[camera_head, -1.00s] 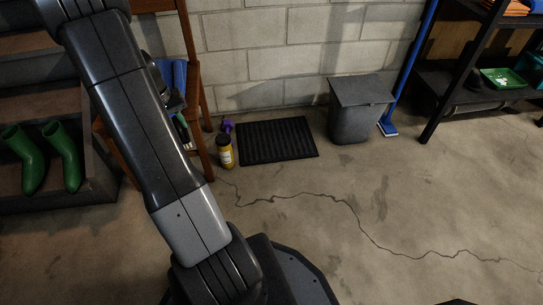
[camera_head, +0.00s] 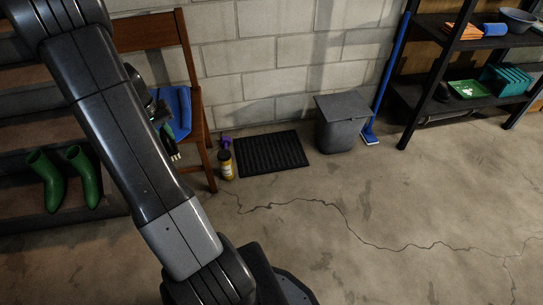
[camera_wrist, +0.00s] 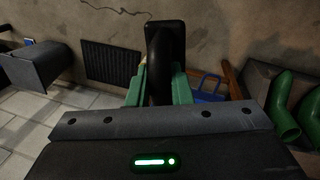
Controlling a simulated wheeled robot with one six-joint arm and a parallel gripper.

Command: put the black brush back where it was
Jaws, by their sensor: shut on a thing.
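A black brush (camera_wrist: 163,45) stands upright in the wrist view, between the green fingers of my gripper (camera_wrist: 158,90). My gripper is shut on it, and the fingers hide part of its lower portion. In the head view my gripper (camera_head: 168,140) is partly hidden behind my arm, in front of the wooden chair (camera_head: 186,85). The brush cannot be made out clearly there.
A black shelf (camera_head: 436,75) at the right holds a green tray (camera_head: 468,90), a teal caddy (camera_head: 508,80) and a grey bowl (camera_head: 518,20). A grey bin (camera_head: 343,125), black mat (camera_head: 270,154), yellow bottle (camera_head: 226,166) and green boots (camera_head: 83,178) stand around open floor.

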